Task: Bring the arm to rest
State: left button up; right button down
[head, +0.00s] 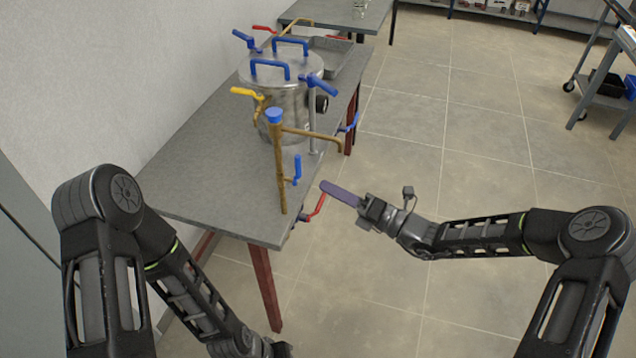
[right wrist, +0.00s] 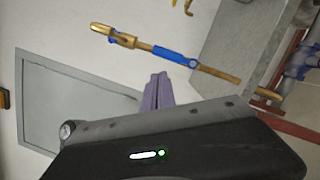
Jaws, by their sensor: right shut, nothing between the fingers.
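My right gripper (head: 340,193) has long purple fingers pressed together with nothing between them. In the head view it hangs in the air to the right of the table's front corner, pointing left toward the pipework. Its purple fingers (right wrist: 157,95) also show in the right wrist view. My right arm (head: 480,234) reaches in from the right. My left arm (head: 190,290) hangs low on the left, and its gripper is out of the picture at the bottom.
A metal tray (head: 328,52) lies behind the vessel. A cart (head: 605,85) stands far right. The middle floor is clear.

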jog(key=shift+s+d, duration=0.15)
jog(key=shift+d, duration=0.05)
dwell(0.4)
jog(key=s+f+n+g+h, duration=0.4)
jog(key=s+f+n, duration=0.5)
jog(key=f, duration=0.2)
jog(key=s+f+n+g+h, duration=0.3)
jog(key=s+f+n+g, duration=0.2)
jog(key=s+f+n, duration=0.55)
jog(key=s+d+f+n+h, duration=0.3)
jog(key=s+f+n+h, duration=0.2)
jog(key=s+n, duration=0.6)
jog(key=f+n, duration=0.1)
jog(key=n, duration=0.2)
jog(key=shift+s+d+f+h, duration=0.2)
jog(key=shift+d+f+h, duration=0.1)
jog(key=shift+d, duration=0.1)
